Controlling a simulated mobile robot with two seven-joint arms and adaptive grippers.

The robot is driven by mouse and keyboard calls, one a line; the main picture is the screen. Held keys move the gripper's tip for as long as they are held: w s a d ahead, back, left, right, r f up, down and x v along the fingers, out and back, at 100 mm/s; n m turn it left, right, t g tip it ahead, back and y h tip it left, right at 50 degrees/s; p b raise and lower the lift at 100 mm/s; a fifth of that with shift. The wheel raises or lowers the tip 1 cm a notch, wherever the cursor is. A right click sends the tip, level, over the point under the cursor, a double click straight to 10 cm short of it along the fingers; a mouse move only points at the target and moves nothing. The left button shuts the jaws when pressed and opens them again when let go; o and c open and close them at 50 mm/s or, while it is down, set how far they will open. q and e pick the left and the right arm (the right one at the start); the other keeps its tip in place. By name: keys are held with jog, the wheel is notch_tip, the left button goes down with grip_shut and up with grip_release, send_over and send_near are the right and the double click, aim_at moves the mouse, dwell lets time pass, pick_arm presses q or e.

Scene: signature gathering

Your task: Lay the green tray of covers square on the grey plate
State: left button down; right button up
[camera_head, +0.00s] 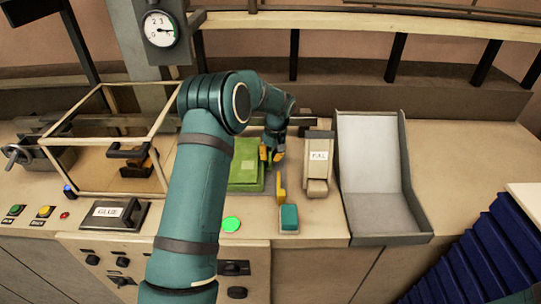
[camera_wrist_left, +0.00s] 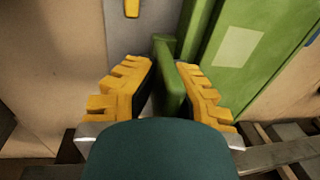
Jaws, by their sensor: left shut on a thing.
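The green tray (camera_head: 245,172) lies on the counter in the middle of the head view, with a pale square on its top. In the left wrist view the tray (camera_wrist_left: 262,75) fills the upper right, its edges slanted in the picture. My left gripper (camera_head: 272,156) is at the tray's right side. In the wrist view its yellow-padded fingers (camera_wrist_left: 166,92) are shut on an upright green tab (camera_wrist_left: 168,70) of the tray. A grey strip (camera_wrist_left: 153,25) shows beside the tray, perhaps the grey plate; the tray and my arm hide most of that area. My right gripper is out of view.
A yellow lever (camera_head: 280,187) and a teal block (camera_head: 289,218) stand close on the right. Beyond are a labelled holder (camera_head: 318,160) and a grey chute (camera_head: 385,190). A framed clear box (camera_head: 105,150) and a GLUE-labelled unit (camera_head: 113,213) are at left.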

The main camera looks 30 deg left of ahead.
pick_arm(q)
jog(key=c, duration=1.1)
grip_release()
jog(key=shift+c, duration=0.2)
jog(key=shift+r, duration=0.1)
notch_tip(320, 180, up, 12)
jog(key=d, duration=0.1)
jog(key=shift+w+d, duration=0.25)
jog(key=shift+w, duration=0.15)
